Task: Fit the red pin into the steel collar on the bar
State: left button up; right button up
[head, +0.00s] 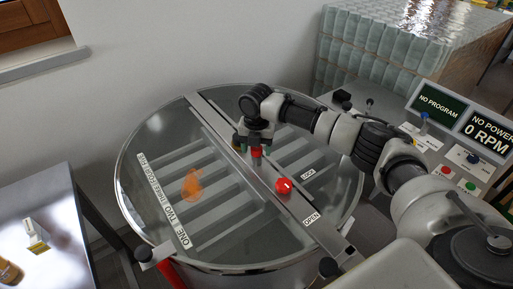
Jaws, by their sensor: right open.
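The steel bar (212,119) runs across the glass lid of a round tank. The red pin (256,153) shows as a small red piece at the bar, just below my right gripper (255,143). A short grey piece beneath the red looks like the steel collar (257,163); whether the pin sits inside it or only above it I cannot tell. My right gripper points down at the pin with its fingers apart, partly hiding the pin's top. My left gripper is not in view.
A red knob (284,186) stands on the bar between LOCK and OPEN labels. An orange patch (193,185) shows at the lid. A control panel (455,165) stands at right, glass blocks (365,50) behind. A side table (60,235) holds a small box (36,236).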

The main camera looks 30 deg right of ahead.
notch_tip(320, 180, up, 12)
jog(key=b, duration=0.3)
dwell(0.4)
